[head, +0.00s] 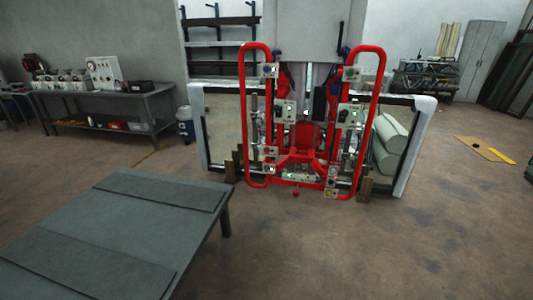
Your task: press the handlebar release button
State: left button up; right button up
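A red frame manipulator (306,140) stands upright ahead of me, right of centre and across the room. It has a tall red left handlebar loop (243,120) and a matching right handlebar loop (376,110). Small light control boxes sit along both sides, among them one at the inner left (285,111), one at the inner right (349,116) and one at the lower left with a red spot (269,151). The buttons are too small to tell which one is the handlebar release button. Neither of my grippers shows in the head view.
A white-edged window frame (404,165) stands behind the manipulator. A low grey table (115,225) fills the near left. A workbench (125,99) with equipment stands at the back left. The floor (330,250) between me and the manipulator is clear.

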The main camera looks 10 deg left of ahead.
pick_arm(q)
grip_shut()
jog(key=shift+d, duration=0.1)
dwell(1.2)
